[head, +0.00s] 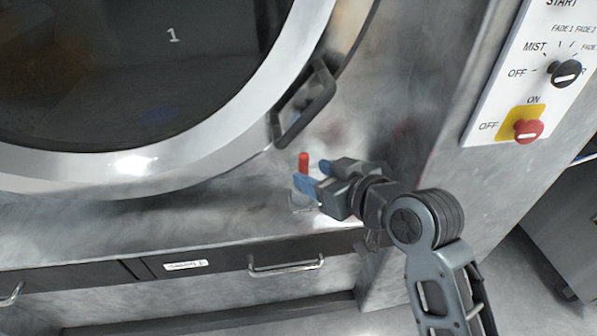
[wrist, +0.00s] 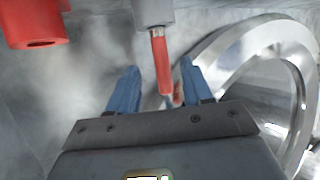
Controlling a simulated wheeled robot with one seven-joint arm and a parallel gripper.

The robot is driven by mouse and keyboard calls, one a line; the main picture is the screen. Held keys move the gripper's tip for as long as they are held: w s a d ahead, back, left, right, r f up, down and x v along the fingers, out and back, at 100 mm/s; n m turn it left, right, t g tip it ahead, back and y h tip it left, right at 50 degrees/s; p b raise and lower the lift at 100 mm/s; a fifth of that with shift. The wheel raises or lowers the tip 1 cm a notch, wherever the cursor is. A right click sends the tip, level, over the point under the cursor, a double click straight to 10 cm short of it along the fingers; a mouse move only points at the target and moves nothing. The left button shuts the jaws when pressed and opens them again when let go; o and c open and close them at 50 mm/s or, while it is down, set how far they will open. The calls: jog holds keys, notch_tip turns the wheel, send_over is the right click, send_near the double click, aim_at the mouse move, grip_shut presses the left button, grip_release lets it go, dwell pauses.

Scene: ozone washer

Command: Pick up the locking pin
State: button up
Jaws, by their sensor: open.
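In the wrist view the red rod (wrist: 162,66) shows between the two blue fingers, with a metallic part next to a grey block. My gripper (head: 312,177) is open, with its blue fingertips close beside the pin from the right. The fingers also show in the wrist view (wrist: 158,72), one on each side of the rod. I cannot tell whether either finger touches it. The pin's lower part is partly hidden by a fingertip in the head view.
The round door (head: 205,152) and its black handle (head: 308,104) are just above my gripper. A control panel (head: 518,75) with a red knob (head: 528,130) is at the right. A drawer handle (head: 286,268) lies below. A large red part (wrist: 33,24) shows in the wrist view.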

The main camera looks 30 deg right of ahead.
aim_at(307, 173)
jog(key=p+x, duration=0.1)
jog(key=x, duration=0.5)
jog(key=shift+s+a, duration=0.1)
jog(key=shift+a, duration=0.05)
grip_shut()
